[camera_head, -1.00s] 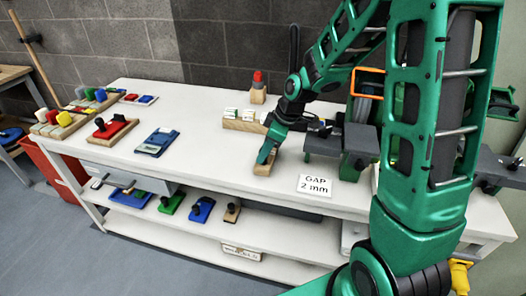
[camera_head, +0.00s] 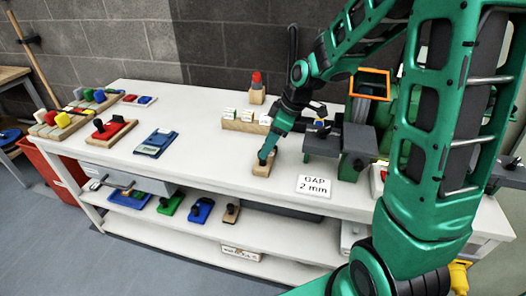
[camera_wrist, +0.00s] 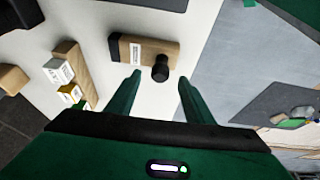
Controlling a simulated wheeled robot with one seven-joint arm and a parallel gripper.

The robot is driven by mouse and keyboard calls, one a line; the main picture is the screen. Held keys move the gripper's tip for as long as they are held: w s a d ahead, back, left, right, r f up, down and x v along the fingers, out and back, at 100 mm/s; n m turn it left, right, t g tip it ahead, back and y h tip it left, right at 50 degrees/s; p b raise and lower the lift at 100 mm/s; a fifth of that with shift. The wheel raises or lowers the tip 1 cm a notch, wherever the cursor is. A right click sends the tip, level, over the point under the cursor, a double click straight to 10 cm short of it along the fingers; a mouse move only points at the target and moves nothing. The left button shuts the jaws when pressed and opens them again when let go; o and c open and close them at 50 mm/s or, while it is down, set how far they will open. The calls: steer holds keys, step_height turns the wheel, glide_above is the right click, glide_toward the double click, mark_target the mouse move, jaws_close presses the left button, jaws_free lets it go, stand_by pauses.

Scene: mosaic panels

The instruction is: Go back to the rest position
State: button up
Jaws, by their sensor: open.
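My gripper (camera_head: 265,156) reaches down over the white workbench (camera_head: 205,130), close to a small wooden block with a black knob (camera_head: 262,169). Whether the fingertips touch the block cannot be told.
A wooden rack with white-labelled blocks (camera_head: 245,121) stands behind my gripper. A grey vise-like fixture (camera_head: 335,143) is close to its right. A "GAP 2 mm" card (camera_head: 313,185) lies in front. The bench's middle is clear between the rack and the blue device (camera_head: 156,143).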

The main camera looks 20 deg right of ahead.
steer(key=v, duration=0.6)
steer(key=s+d+r+m+t+h, duration=0.2)
steer(key=s+r+m+h, duration=0.1)
steer(key=s+m, duration=0.8)
steer(key=s+d+m+g, duration=0.2)
steer(key=s+d, duration=0.3)
steer(key=s, duration=0.4)
steer(key=s+d+f+m+g, duration=0.1)
steer(key=s+d+m+g, duration=0.2)
steer(key=s+d, duration=0.3)
steer(key=s+m, duration=0.1)
steer(key=s, duration=0.2)
steer(key=shift+f, duration=0.3)
steer(key=shift+d, duration=0.15)
steer(key=shift+c, duration=0.5)
